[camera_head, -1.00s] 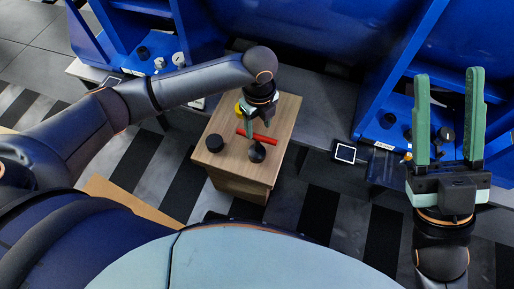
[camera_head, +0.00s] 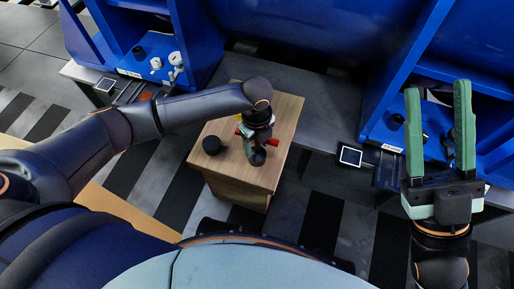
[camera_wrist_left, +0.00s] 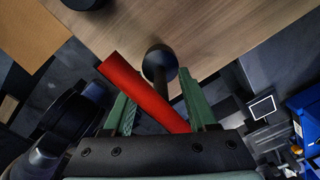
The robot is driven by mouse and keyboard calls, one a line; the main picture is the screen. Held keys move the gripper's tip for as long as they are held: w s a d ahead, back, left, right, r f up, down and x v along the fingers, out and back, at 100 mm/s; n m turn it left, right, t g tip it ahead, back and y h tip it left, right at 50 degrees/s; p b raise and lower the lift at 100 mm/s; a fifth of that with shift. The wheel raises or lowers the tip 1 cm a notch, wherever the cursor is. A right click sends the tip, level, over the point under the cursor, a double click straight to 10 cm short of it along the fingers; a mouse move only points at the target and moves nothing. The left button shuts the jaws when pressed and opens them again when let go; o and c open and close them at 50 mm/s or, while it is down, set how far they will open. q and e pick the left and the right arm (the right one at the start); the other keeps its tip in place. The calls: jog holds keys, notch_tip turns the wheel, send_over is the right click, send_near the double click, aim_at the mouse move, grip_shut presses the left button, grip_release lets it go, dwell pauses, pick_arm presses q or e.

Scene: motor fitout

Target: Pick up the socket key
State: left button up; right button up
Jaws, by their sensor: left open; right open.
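The socket key appears to be the red bar (camera_wrist_left: 140,85) with a dark round-ended shaft (camera_wrist_left: 160,68) at its middle, on the wooden cabinet top (camera_head: 283,112). In the head view, the red end of the key (camera_head: 273,142) shows beside my left gripper (camera_head: 250,148), which hides much of it. In the left wrist view, my left gripper (camera_wrist_left: 158,98) is open, with the red bar running slantwise between and across its green fingers. I cannot tell whether they touch it. My right gripper (camera_head: 437,88) is open and empty, raised at the right, away from the cabinet.
A black cylinder (camera_head: 211,145) stands on the cabinet left of the key. A yellow thing (camera_head: 239,116) is partly hidden behind my left gripper. Blue shelving (camera_head: 290,35) stands behind, with small parts at left and right. Striped floor lies around the cabinet.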

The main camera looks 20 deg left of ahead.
pick_arm(q)
grip_shut()
dwell(1.3)
